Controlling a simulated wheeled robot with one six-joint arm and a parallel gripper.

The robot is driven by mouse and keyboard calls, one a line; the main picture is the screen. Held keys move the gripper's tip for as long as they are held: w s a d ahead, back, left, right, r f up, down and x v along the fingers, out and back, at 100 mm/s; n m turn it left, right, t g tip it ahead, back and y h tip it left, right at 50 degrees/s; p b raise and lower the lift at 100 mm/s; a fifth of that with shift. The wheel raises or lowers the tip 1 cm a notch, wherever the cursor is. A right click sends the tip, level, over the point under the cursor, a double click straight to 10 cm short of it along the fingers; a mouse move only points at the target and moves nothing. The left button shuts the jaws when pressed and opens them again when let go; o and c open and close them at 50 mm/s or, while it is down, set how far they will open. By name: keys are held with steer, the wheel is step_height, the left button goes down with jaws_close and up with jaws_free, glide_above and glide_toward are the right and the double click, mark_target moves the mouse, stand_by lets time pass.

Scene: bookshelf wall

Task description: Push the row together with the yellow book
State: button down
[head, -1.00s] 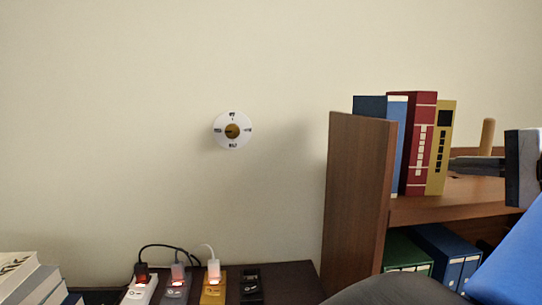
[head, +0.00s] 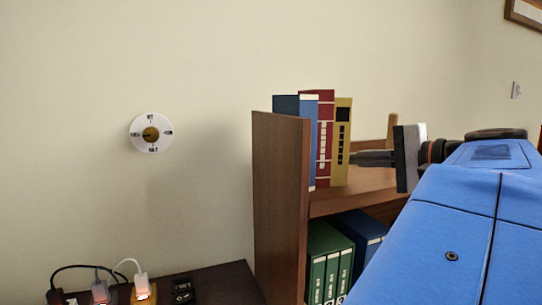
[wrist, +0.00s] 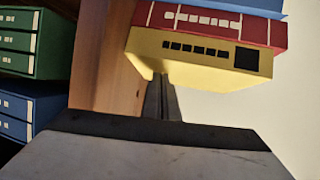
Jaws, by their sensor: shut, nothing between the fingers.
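The yellow book (head: 343,135) stands at the right end of a short upright row on the shelf top. Left of it stand the red book (head: 325,130) and a blue book (head: 309,135), close together. My gripper (head: 354,158) is shut and empty, its fingers pointing left at the yellow book's lower right side. In the wrist view the shut fingers (wrist: 162,97) reach the lower edge of the yellow book (wrist: 195,60), with the red book (wrist: 215,27) beyond it. Whether the tips touch the yellow book I cannot tell.
The shelf's wooden side panel (head: 280,200) bounds the row on the left. A wooden peg (head: 392,126) stands behind my gripper. Green binders (head: 328,262) and a blue binder (head: 362,238) fill the compartment below. A dark table (head: 225,283) is at lower left.

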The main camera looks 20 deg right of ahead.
steer(key=shift+d+r, duration=0.2)
steer(key=shift+d, duration=0.55)
steer(key=shift+s+d, duration=0.1)
steer(key=shift+d, duration=0.25)
steer(key=shift+s+d+r, duration=0.1)
